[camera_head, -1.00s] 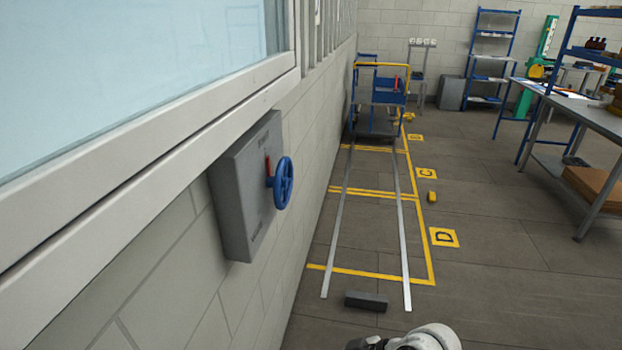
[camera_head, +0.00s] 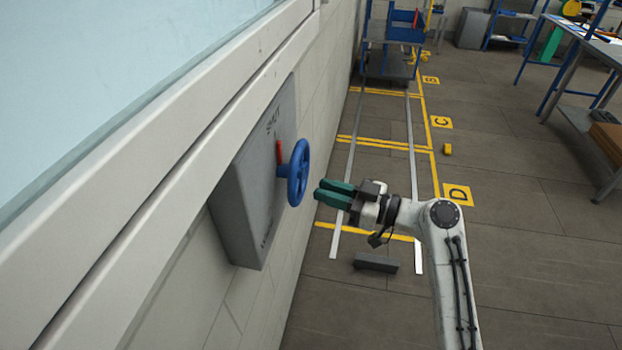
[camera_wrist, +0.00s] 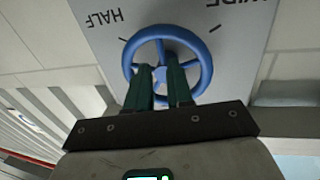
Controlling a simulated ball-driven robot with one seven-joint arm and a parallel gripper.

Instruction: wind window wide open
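The window (camera_head: 100,70) is a pale pane in a white frame, at the left of the head view. Below it, a grey control box (camera_head: 245,185) on the wall carries a blue spoked handwheel (camera_head: 304,172) and a red pointer (camera_head: 279,152). In the wrist view the handwheel (camera_wrist: 206,62) faces me, with "HALF" and "WIDE" upside down above it. My gripper (camera_head: 318,189) has two green fingers, parted and empty, pointing at the wheel from its right. In the head view a small gap separates the fingertips from the rim. In the wrist view they overlap the wheel's lower half and hide part of it.
A dark grey block (camera_head: 376,263) lies on the floor by two metal rails. A blue trolley (camera_head: 392,45) stands at the rails' far end. Yellow lines and lettered floor marks run alongside. A workbench (camera_head: 590,125) is at the right; the floor between is mostly open.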

